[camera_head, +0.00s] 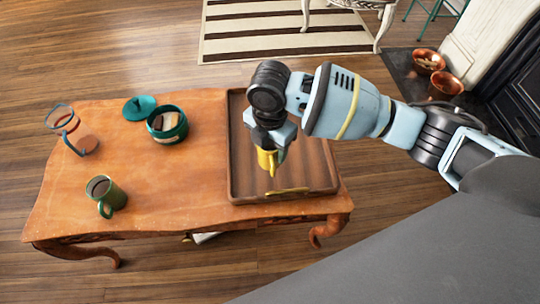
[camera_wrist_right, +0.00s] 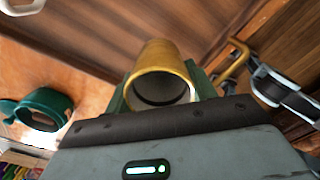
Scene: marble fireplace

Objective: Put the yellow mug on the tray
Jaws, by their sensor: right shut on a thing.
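The yellow mug (camera_head: 264,162) is held by my right gripper (camera_head: 270,146) over the brown wooden tray (camera_head: 233,170) in the head view. The tray lies on the right part of the orange wooden table, with a gold handle at its near edge. In the right wrist view the mug (camera_wrist_right: 160,60) sits between the green finger pads, its round opening facing the camera. The gripper hides part of the mug in the head view. I cannot tell for sure how far its base is above the tray. My left gripper is not in view.
The visible tray floor looks bare.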

